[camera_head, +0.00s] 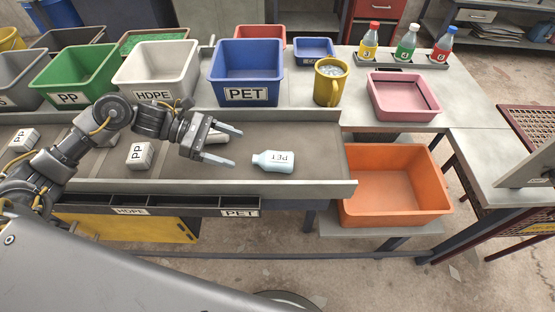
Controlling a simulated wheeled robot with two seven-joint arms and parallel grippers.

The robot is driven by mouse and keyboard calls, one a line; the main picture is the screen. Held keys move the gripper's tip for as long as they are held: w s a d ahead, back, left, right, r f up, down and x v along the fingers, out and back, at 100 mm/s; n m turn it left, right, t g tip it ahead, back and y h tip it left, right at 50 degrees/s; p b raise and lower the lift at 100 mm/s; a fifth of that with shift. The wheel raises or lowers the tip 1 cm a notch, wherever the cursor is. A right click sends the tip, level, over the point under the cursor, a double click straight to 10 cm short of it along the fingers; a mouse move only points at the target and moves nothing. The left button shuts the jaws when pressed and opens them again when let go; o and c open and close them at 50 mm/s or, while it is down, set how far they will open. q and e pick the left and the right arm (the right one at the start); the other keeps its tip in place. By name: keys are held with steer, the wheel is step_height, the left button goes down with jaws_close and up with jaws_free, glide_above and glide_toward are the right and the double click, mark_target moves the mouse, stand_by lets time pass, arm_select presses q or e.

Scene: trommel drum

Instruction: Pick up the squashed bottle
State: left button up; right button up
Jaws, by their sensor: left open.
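A pale blue bottle marked PET (273,161) lies on its side on the grey sorting belt, its cap end toward the left. It looks like the squashed bottle, though how flattened it is I cannot tell. My left gripper (236,147) is open just left of the bottle, its two fingers pointing right toward it. The fingers appear apart from the bottle, and nothing shows between them. My right gripper does not show.
A blue PET bin (247,93) and yellow mug (329,93) stand behind. An orange bin (396,211) sits beyond the belt's right end.

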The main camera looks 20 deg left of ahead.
mark_target(262, 157)
arm_select(q)
steer(key=shift+s+d+r, duration=0.1)
steer(key=shift+d, duration=0.2)
steer(key=p+x, duration=0.2)
steer(key=x, duration=0.3)
steer(key=shift+a, duration=0.1)
steer(key=shift+d+p, duration=0.2)
steer(key=shift+p, duration=0.15)
steer(key=p+x, duration=0.2)
steer(key=x, duration=0.3)
steer(key=shift+a+p, duration=0.1)
steer(key=shift+p, duration=0.2)
steer(key=c, duration=1)
steer(key=shift+c, duration=0.3)
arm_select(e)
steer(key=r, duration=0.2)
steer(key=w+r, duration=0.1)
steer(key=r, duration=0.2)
